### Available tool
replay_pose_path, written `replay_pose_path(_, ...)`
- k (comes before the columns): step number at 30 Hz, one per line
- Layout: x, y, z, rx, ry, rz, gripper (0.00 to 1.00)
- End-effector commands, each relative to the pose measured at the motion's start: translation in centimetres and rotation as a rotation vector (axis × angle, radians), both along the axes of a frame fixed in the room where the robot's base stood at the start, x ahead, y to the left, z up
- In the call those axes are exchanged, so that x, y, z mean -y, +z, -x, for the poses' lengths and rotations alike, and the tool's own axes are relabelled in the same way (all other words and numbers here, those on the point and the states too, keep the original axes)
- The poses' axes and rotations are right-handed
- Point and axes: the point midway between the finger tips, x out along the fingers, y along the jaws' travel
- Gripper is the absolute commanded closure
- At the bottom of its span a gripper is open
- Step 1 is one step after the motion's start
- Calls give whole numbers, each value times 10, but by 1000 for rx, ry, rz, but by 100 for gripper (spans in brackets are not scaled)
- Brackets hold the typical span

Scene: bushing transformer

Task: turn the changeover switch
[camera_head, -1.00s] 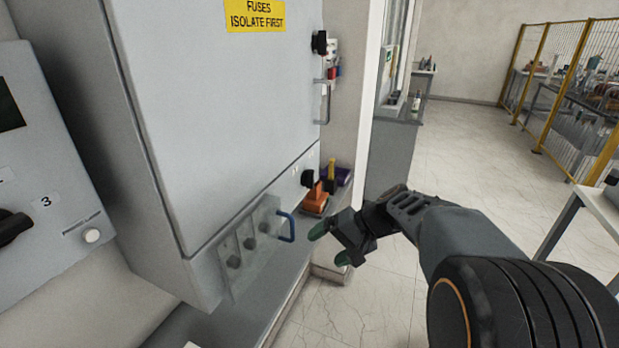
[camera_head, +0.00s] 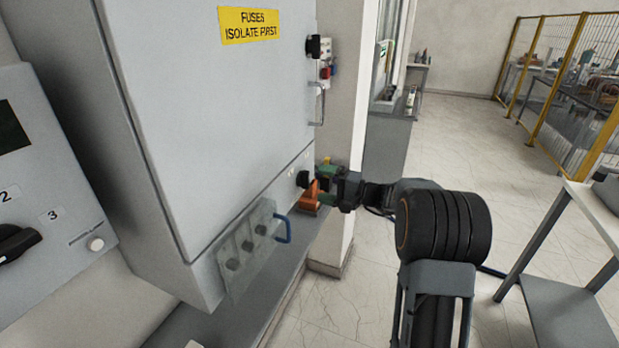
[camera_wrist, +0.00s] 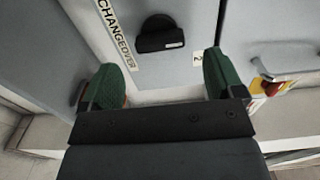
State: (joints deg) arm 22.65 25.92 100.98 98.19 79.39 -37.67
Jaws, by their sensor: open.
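The changeover switch is a black knob (camera_wrist: 160,40) on a grey panel in the wrist view, beside a label reading CHANGEOVER and a small "2" label. In the head view the black knob (camera_head: 303,179) sits low on the cabinet's right edge. My gripper (camera_wrist: 162,80) is open, its two green fingertips spread on either side of the knob's line but short of it. Nothing is between them. In the head view my gripper (camera_head: 322,180) is just right of the knob, partly overlapping an orange object. Whether the fingers touch anything is not clear.
An orange object (camera_head: 309,197) is below the knob. A clear cover with a blue handle (camera_head: 283,229) juts from the cabinet's lower front. A grey box with a black knob (camera_head: 15,243) is at far left. A red and yellow part (camera_wrist: 268,87) is right of my gripper.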

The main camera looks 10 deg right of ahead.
Motion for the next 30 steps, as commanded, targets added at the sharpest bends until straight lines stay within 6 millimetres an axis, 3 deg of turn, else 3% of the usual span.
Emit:
replay_pose_path(3, -17, 1, -11, -1, 4, 0, 13)
replay_pose_path(10, -36, 0, -26, -1, 2, 0, 13)
replay_pose_path(23, -42, 0, -30, -1, 0, 1, 13)
replay_pose_path(30, -41, 0, -30, -1, 0, 2, 33)
